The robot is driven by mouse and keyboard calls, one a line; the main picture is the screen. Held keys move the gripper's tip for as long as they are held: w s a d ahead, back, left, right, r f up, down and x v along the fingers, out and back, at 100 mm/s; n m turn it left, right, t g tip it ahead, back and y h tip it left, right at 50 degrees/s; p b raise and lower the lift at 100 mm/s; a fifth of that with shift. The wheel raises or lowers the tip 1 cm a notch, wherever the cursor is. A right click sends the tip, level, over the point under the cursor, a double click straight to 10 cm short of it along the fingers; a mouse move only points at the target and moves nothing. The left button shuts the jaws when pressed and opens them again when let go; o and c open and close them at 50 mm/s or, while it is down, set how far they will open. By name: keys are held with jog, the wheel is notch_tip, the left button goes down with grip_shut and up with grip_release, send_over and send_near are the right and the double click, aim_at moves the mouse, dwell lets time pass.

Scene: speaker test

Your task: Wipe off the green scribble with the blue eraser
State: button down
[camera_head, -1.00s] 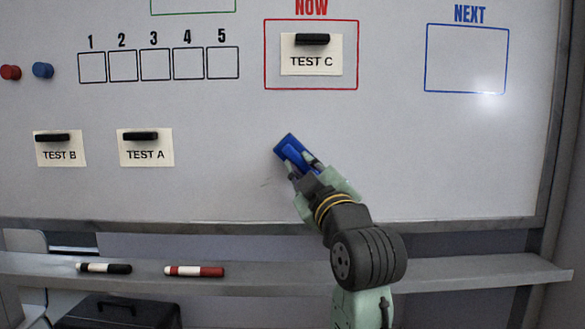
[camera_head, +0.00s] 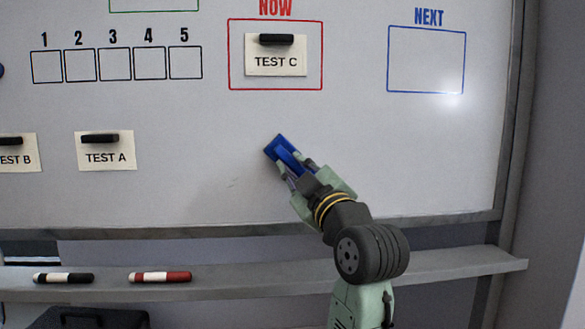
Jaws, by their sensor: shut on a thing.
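My gripper (camera_head: 288,170) is shut on the blue eraser (camera_head: 279,147), in front of the whiteboard (camera_head: 400,150) below the TEST C card. I cannot tell for sure whether the eraser touches the board. No green scribble shows clearly. The board surface right behind my gripper and eraser is hidden.
The TEST C card (camera_head: 275,63) hangs in the red NOW box. The TEST A card (camera_head: 105,157) and TEST B card (camera_head: 18,158) hang at left. The blue NEXT box (camera_head: 427,60) is empty. A black marker (camera_head: 63,278) and red marker (camera_head: 160,277) lie on the ledge (camera_head: 250,287).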

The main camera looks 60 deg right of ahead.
jog(key=shift+s+a+b, duration=0.3)
jog(key=shift+s+a, duration=0.65)
jog(key=shift+a, duration=0.25)
jog(key=shift+s+a+b, duration=0.25)
jog(key=shift+s+a, duration=0.7)
jog(key=shift+a, duration=0.2)
jog(key=shift+s+a, duration=1)
jog(key=shift+a, duration=0.1)
jog(key=shift+w, duration=0.2)
